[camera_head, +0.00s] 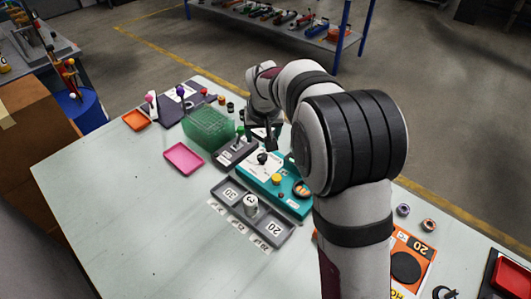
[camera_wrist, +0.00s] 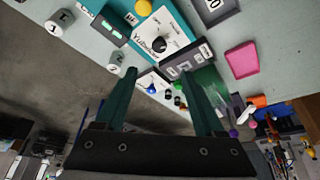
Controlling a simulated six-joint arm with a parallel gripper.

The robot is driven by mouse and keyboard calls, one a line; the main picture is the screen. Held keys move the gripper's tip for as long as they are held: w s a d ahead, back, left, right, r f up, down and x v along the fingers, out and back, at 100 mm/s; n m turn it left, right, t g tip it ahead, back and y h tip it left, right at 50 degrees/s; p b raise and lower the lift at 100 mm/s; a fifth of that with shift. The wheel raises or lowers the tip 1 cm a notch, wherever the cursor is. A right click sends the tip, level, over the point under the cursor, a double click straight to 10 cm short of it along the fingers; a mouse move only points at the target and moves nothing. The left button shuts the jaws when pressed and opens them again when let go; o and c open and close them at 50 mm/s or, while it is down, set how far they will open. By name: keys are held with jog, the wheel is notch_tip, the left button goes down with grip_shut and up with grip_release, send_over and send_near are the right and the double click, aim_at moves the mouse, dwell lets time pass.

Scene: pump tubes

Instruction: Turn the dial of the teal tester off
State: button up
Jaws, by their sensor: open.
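The teal tester (camera_head: 293,203) sits near the middle of the table, partly behind my arm in the head view. Its white panel also shows at the top of the wrist view (camera_wrist: 172,22). The round black dial (camera_wrist: 160,45) with a white pointer mark is on that panel; it also shows in the head view (camera_head: 262,158). My gripper (camera_wrist: 160,74) is open and empty. In the wrist view its two dark green fingers stand apart, with the dial beyond and between their tips, apparently not touched. In the head view the gripper (camera_head: 270,143) is above the tester's far end.
A green rack (camera_head: 208,128) and a pink tray (camera_head: 184,158) stand left of the tester. A grey tray (camera_head: 265,228) with numbered sections and a weight (camera_head: 250,204) lies in front. Grey numbered cylinders (camera_wrist: 60,22) stand beside the tester. The table's front left is clear.

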aim_at(263, 156)
jog(key=x, duration=1.4)
jog(key=shift+w+d+f, duration=0.1)
jog(key=shift+f, duration=0.25)
grip_shut()
